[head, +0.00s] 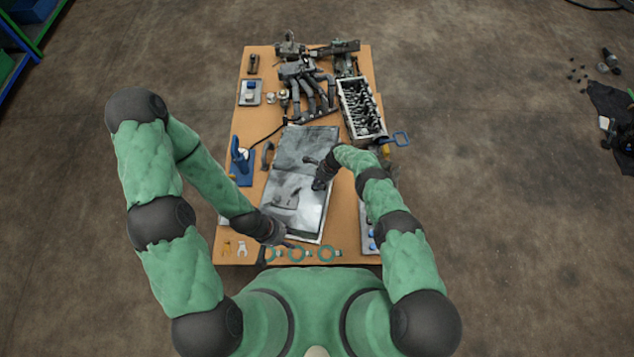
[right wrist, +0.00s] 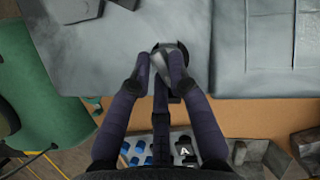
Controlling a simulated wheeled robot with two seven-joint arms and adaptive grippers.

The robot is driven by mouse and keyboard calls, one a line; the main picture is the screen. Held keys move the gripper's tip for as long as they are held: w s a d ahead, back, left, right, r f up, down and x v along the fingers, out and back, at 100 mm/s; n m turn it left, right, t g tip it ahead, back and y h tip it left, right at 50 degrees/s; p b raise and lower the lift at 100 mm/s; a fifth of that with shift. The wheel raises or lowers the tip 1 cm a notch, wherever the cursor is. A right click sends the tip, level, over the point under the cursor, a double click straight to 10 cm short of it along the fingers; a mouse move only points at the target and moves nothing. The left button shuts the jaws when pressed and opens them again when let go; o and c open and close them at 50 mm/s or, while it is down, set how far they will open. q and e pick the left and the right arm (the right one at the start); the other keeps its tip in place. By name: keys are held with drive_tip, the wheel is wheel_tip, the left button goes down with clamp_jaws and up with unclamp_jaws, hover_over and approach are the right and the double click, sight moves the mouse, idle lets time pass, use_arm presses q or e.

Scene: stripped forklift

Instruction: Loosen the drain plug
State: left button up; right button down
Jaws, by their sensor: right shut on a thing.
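My right gripper (head: 318,185) is over the right part of a grey metal sheet (head: 308,148) on the workbench. In the right wrist view its fingers (right wrist: 160,62) are closed around a small rounded grey metal piece (right wrist: 171,50) at the sheet's edge. The fingers partly hide this piece, and I cannot tell whether it is the drain plug. My left gripper (head: 284,243) is low over the near end of the sheet. It is too small and dark to show whether its fingers are open or shut.
Green rings (head: 297,254) lie along the near bench edge. A blue stand (head: 242,163) is at the left. An engine block (head: 361,110) and pipes (head: 312,85) fill the far end. A tray (head: 368,232) with blue items lies at the right. The floor around the bench is mostly clear.

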drive_tip(key=shift+s+f, duration=0.1)
idle(0.5)
drive_tip(key=c, duration=1.1)
unclamp_jaws()
drive_tip(key=shift+o, duration=0.2)
